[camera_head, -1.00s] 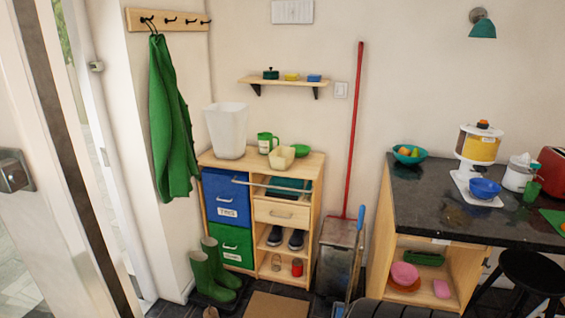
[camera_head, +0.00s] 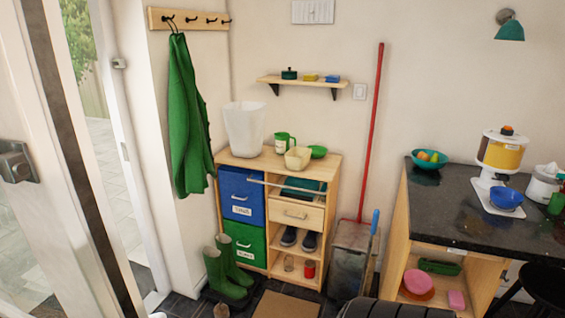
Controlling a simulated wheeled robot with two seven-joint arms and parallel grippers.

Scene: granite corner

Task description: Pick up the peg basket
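A small cream basket (camera_head: 298,158) stands on top of the wooden cabinet (camera_head: 325,173), near its front edge; it best fits the peg basket. No pegs can be made out in it from here. A green cup or jug (camera_head: 283,142) stands just behind it to the left, and a green bowl (camera_head: 318,152) sits to its right. A tall white bin (camera_head: 244,128) stands at the cabinet's left end.
A dark countertop (camera_head: 450,210) is further right. A glass door (camera_head: 45,170) is at left.

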